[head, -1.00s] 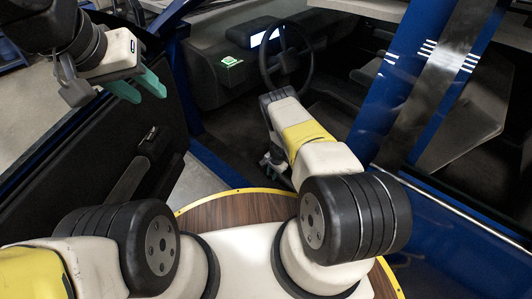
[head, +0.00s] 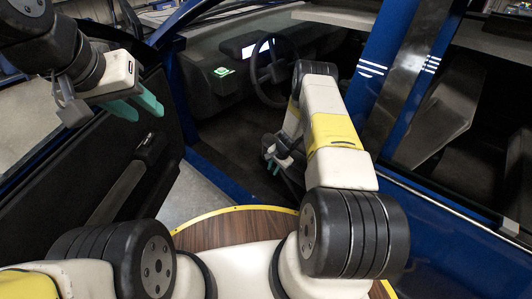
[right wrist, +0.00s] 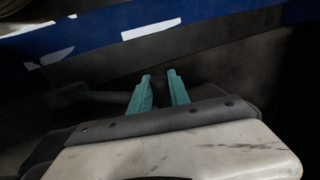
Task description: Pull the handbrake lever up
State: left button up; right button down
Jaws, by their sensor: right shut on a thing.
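My right gripper (head: 277,155) reaches through the open door into the blue car, low beside the seat area. In the right wrist view its two teal fingers (right wrist: 159,92) are shut on a dark bar, which I take for the handbrake lever (right wrist: 95,97). The lever is very dim against the dark interior, and its part between the fingers is hard to make out. In the head view I cannot pick out the lever. My left gripper (head: 135,104) is empty, with its teal fingers apart, in front of the open door at the left.
The open car door (head: 110,175) stands at the left. The steering wheel (head: 270,72) and dashboard (head: 205,85) with a lit screen are beyond my right arm. The blue door pillar (head: 378,70) rises close to the right of that arm. The sill (head: 215,172) runs below.

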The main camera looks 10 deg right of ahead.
jog(key=shift+s+d+r, duration=0.15)
jog(key=shift+s+d, duration=0.15)
jog(key=shift+s, duration=0.15)
jog(key=c, duration=1.2)
grip_release()
jog(key=shift+c, duration=0.2)
jog(key=shift+r, duration=0.15)
jog(key=v, duration=0.7)
jog(key=shift+r, duration=0.25)
jog(key=shift+d, duration=0.1)
